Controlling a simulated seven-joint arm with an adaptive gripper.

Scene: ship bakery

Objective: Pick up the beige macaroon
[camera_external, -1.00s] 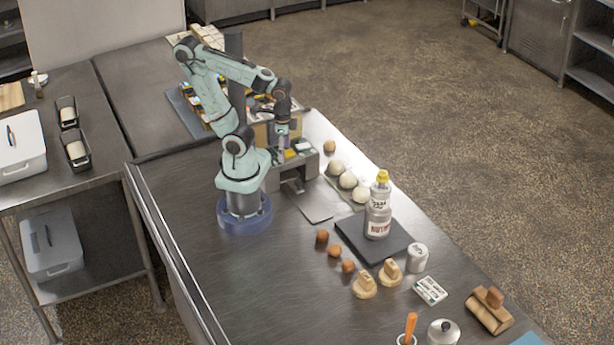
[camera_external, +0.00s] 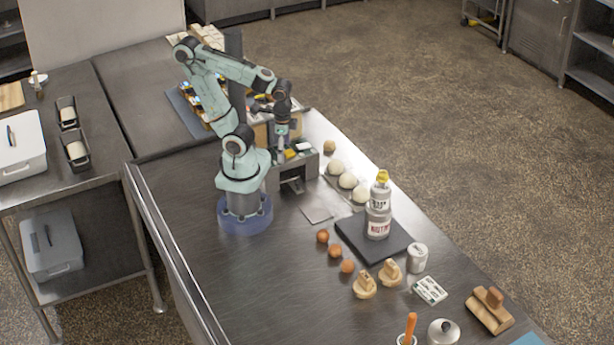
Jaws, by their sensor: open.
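My gripper (camera_external: 282,156) points down in front of the grey stand at the back of the steel table. It is open; its fingertips are small and nothing clear shows between them. I cannot pick out the beige macaroon for certain. A small yellow piece (camera_external: 290,154) and a white piece (camera_external: 303,146) lie on the grey stand (camera_external: 309,165), just right of my gripper. A small tan round piece (camera_external: 330,146) sits farther right near the table edge. Anything behind my gripper is hidden.
Pale dough balls (camera_external: 347,181) lie in a row right of the stand. A bottle (camera_external: 379,212) stands on a dark board (camera_external: 356,234). Brown round pieces (camera_external: 334,251) and wooden stamps (camera_external: 365,286) lie nearer. The table's left front (camera_external: 240,280) is clear.

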